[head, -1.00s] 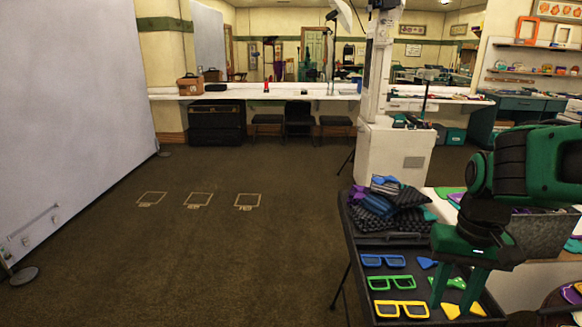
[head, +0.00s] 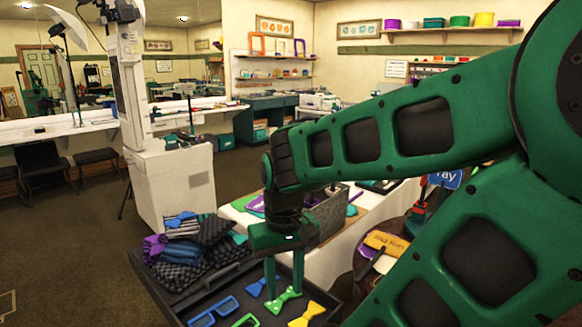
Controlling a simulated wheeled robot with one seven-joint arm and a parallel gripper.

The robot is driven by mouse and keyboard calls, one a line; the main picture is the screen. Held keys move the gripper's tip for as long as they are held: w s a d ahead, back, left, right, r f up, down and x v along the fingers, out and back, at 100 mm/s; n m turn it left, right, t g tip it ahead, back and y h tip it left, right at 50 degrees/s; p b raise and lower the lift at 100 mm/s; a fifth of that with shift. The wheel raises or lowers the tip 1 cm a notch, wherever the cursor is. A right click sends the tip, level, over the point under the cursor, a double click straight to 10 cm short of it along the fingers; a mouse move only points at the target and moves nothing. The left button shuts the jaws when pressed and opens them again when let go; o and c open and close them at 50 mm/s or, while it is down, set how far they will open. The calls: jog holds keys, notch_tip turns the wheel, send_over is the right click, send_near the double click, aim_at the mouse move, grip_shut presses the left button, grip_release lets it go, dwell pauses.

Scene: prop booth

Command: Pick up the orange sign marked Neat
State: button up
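My gripper (head: 284,284) points down over the dark tray at the bottom middle of the head view. Its two green fingers are apart, with nothing seen between them. A yellow-orange sign (head: 386,243) with dark upside-down lettering lies on the round dark table to the right of my gripper. I cannot read its words surely. A blue sign (head: 445,179) ending in "ray" stands behind it, partly hidden by my arm. I make out no sign reading "Neat". My arm covers much of the right side.
The dark tray (head: 160,287) holds folded cloths (head: 190,245), blue glasses (head: 214,311), a green bow tie (head: 284,300) and a yellow bow tie (head: 307,314). A grey bin (head: 328,212) stands on the white-covered table behind. Open floor lies at the left.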

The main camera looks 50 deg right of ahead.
jog(key=w+d+r+m+h, duration=0.1)
jog(key=w+d+m+h, duration=0.25)
jog(key=w+d, duration=0.6)
jog(key=w+d+m+h, duration=0.3)
jog(key=w+d+m, duration=0.25)
jog(key=d, duration=0.65)
jog(key=w+d+r+m+h, duration=0.3)
jog(key=w+d+r+h, duration=0.4)
jog(key=w+d, duration=0.4)
jog(key=w+x, duration=0.1)
jog(key=x, duration=0.8)
jog(key=shift+d, duration=0.45)
jog(key=shift+c, duration=0.3)
grip_shut()
